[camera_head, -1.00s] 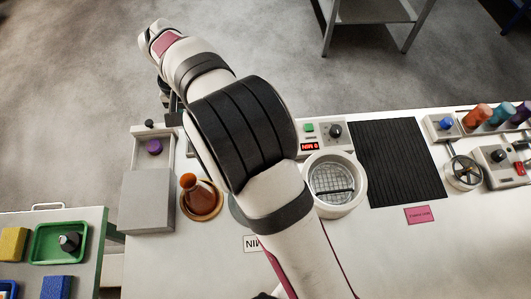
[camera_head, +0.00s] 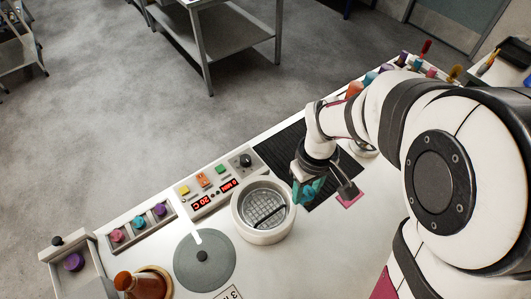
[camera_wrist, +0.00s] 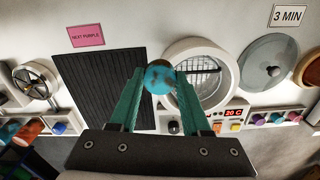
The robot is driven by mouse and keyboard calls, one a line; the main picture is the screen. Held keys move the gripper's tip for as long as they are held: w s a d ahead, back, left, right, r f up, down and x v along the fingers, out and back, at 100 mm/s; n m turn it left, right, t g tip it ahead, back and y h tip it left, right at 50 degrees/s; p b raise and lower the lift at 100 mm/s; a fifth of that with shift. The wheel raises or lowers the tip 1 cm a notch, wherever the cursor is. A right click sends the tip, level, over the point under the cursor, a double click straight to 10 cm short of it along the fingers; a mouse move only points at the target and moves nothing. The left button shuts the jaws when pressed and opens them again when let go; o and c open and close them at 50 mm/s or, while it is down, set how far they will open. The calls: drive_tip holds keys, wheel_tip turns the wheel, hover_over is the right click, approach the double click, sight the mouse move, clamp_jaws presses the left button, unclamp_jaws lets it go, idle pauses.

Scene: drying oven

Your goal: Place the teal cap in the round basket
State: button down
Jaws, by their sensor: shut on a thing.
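My gripper (camera_head: 308,192) is shut on the teal cap, holding it in the air. In the wrist view, the teal cap (camera_wrist: 158,77) sits between the tips of the green fingers, with brownish patches on its rounded face. The round basket (camera_head: 265,208) is a wire mesh inside a white ring-shaped housing, with a dark bar across it. In the head view my gripper is just right of the housing. In the wrist view the basket (camera_wrist: 200,72) is right of the cap. In the head view my fingers mostly hide the cap.
A black ribbed mat (camera_head: 280,150) lies behind and right of the basket. A grey round lid (camera_head: 205,262) lies to its left, near a control panel (camera_head: 215,190). A tray with several coloured caps (camera_head: 138,224) and a brown flask (camera_head: 138,286) stand farther left.

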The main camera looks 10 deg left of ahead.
hover_over(261, 208)
wheel_tip(261, 208, down, 6)
drive_tip(key=shift+f, duration=2.1)
drive_tip(key=shift+c, duration=1.8)
unclamp_jaws()
drive_tip(key=shift+f, duration=0.1)
wheel_tip(261, 208, up, 12)
drive_tip(key=s+d+r+m+y, duration=0.1)
drive_tip(key=s+d+r+m, duration=0.2)
drive_tip(key=s+d+m, duration=0.3)
drive_tip(key=s+d+r+m, duration=0.4)
drive_tip(key=s+d+m, duration=0.2)
drive_tip(key=s, duration=0.5)
drive_tip(key=shift+d+r+m+y, duration=0.25)
drive_tip(key=shift+d+m+y, duration=0.15)
